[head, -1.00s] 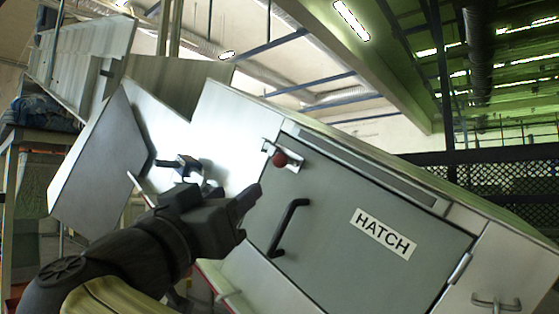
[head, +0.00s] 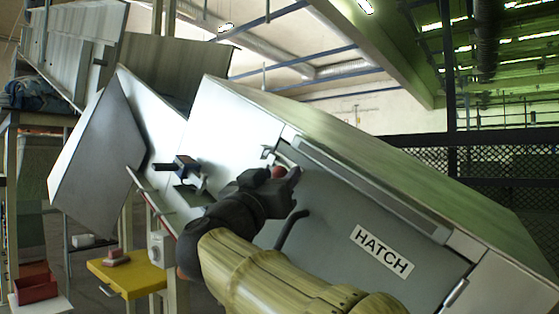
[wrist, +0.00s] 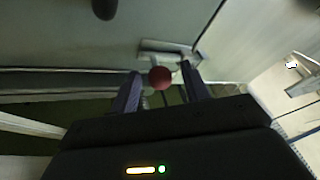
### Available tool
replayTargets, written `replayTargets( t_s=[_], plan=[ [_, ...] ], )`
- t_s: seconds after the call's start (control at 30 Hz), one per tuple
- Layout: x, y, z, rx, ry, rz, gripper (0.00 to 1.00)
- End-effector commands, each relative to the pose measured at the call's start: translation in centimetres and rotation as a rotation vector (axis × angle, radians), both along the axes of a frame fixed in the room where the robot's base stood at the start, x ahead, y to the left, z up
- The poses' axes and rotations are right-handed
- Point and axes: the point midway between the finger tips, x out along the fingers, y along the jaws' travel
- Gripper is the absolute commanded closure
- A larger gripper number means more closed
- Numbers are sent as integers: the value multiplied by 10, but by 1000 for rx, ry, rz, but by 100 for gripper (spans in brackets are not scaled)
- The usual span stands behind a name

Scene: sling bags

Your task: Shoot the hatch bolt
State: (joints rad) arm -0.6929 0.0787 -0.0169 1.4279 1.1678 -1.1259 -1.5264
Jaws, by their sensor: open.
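The hatch (head: 340,215) is a grey door with a HATCH label on the front of a tilted metal cabinet. Its bolt has a red ball knob (head: 307,172), mostly hidden behind my gripper in the head view. My gripper (head: 284,174) is at the knob, near the upper left corner of the door. In the wrist view the red knob (wrist: 160,77) lies between the two open fingertips, with the pale bolt plate (wrist: 172,54) just beyond it. I cannot tell whether the fingers touch the knob. The door's dark handle (head: 291,229) is partly hidden by my arm.
A black clamp-like fitting (head: 184,170) sticks out left of my gripper. An open grey panel (head: 100,160) stands further left. Air in front of the hatch label is clear.

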Motion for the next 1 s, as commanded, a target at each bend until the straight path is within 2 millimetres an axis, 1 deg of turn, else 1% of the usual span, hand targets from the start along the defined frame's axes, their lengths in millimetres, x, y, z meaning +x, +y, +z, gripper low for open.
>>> replayTargets(
  t_s=[0.03,0.13,0.43,0.57,0.6,0.67,0.7,0.87,1.0],
  plan=[
    [5,-3,5,-1,0,-3,54],
    [11,-5,6,-1,0,-1,54],
    [13,-7,5,0,0,-2,54],
    [13,-8,5,0,0,-3,79],
    [13,-8,5,-1,0,-4,87],
    [13,-8,5,0,1,-4,99],
    [13,-8,5,0,1,-4,100],
    [13,-8,5,0,1,-5,100],
    [18,-10,8,-1,1,-16,100]
  ],
)
